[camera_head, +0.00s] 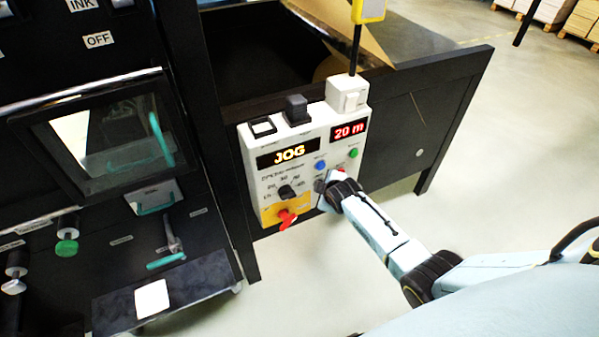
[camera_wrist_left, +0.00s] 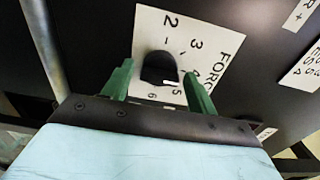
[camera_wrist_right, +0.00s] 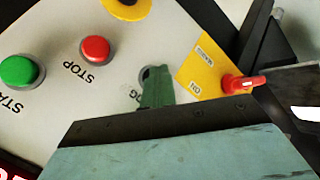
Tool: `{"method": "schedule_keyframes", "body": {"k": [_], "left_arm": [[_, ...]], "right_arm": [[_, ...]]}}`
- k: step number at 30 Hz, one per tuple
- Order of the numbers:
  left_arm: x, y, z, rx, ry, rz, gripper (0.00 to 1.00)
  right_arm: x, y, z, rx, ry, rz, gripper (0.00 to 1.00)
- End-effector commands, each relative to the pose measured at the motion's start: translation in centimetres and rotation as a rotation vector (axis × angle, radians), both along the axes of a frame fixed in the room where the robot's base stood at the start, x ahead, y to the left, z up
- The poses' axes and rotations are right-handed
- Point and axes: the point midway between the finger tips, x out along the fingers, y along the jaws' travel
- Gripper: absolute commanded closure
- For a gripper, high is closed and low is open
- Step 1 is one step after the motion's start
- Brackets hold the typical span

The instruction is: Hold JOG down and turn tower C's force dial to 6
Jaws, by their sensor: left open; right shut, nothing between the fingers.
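The force dial (camera_wrist_left: 159,68) is a black knob on a white plate (camera_wrist_left: 150,22) numbered 2 to 6 in the left wrist view. Its white mark points close to 5. My left gripper (camera_wrist_left: 158,76) is open, one green finger on each side of the knob; I cannot tell whether they touch it. The control box (camera_head: 262,215) in the head view has a display (camera_head: 289,153) reading JOG. My right gripper (camera_wrist_right: 157,80) is shut and empty, its tip over the JOG button, mostly hidden, its label partly covered. Whether the button is down cannot be seen directly.
Beside the right fingers are a red STOP button (camera_wrist_right: 95,49), a green START button (camera_wrist_right: 18,71) and a red switch handle (camera_wrist_right: 243,82). A second display (camera_head: 348,131) reads 20 m. A dark machine with knobs and a window (camera_head: 105,140) stands at the left.

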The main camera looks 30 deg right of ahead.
Motion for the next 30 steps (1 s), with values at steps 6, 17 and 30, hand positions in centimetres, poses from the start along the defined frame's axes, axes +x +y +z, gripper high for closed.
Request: {"method": "schedule_keyframes", "body": {"k": [6, 17, 30], "left_arm": [[0.00, 0.00, 0.00, 0.000, 0.000, 0.000, 0.42], [0.00, 0.00, 0.01, 0.000, 0.000, 0.000, 0.70], [-0.04, 0.19, 0.20, 0.528, -0.002, 0.003, 0.70]], "right_arm": [[0.13, 0.04, 0.15, 0.000, -0.004, 0.001, 1.00], [0.16, 0.06, 0.18, 0.001, -0.005, 0.001, 1.00], [0.18, 0.07, 0.21, 0.000, -0.006, 0.001, 1.00]]}}
